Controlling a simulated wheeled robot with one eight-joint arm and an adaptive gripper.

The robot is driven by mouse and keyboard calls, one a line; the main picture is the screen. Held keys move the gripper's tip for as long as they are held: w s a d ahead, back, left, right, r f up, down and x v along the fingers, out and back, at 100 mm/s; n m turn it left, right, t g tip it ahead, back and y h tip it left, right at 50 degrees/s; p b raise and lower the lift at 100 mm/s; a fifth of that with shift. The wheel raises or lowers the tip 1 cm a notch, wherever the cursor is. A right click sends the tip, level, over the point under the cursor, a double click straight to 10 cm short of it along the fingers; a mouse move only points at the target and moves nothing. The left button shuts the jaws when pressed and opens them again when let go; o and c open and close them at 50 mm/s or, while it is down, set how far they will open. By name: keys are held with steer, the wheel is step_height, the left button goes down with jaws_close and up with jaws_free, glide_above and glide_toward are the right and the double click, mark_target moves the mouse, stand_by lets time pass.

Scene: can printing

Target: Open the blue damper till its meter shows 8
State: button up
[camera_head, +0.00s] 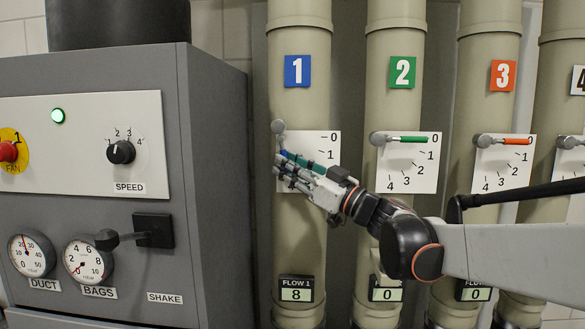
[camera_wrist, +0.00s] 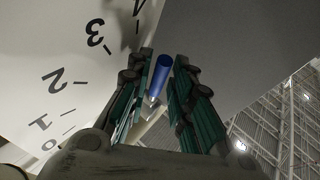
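The blue damper is on the leftmost pipe, under the blue "1" sign (camera_head: 297,71). Its pivot knob (camera_head: 278,126) sits at the upper left of a white dial plate (camera_head: 321,145). My gripper (camera_head: 285,170) is in front of the plate and hides most of the damper's handle. In the wrist view the blue handle (camera_wrist: 162,75) lies between my two green-padded fingers (camera_wrist: 164,85), which are parted, with a narrow gap showing beside the handle. The handle's exact dial mark is hidden. The FLOW 1 meter (camera_head: 296,295) reads 8.
A green-handled damper (camera_head: 408,139) and an orange-handled damper (camera_head: 515,141) both point at 0, and their meters (camera_head: 386,295) read 0. A grey control cabinet (camera_head: 220,190) stands close on the left. My arm crosses in front of the pipes from the right.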

steer(key=v, duration=1.2)
steer(key=shift+f, duration=0.1)
steer(key=s+a+f+m+g+h+b, duration=0.15)
steer(key=s+f+b, duration=0.25)
steer(key=f, duration=0.5)
steer(key=s+f+m+g+h+b, duration=0.1)
steer(key=s+f+m+h+b, duration=0.25)
steer(key=f, duration=0.65)
steer(key=s+f+g+h+b, duration=0.2)
steer(key=s+f+b, duration=0.3)
steer(key=f, duration=0.4)
steer(key=s+d+f+m+h+b, duration=0.2)
steer(key=s+d+f+h+b, duration=0.1)
steer(key=f, duration=0.6)
steer(key=s+d+f+m+h+b, duration=0.3)
steer(key=s+d+f+h+b, duration=0.1)
steer(key=d+f+b, duration=0.3)
steer(key=s+d+f+m+h+b, duration=0.2)
steer(key=s+d+f+h+b, duration=0.2)
steer(key=f, duration=0.8)
steer(key=shift+s+d+b, duration=0.6)
steer(key=shift+s+b, duration=0.1)
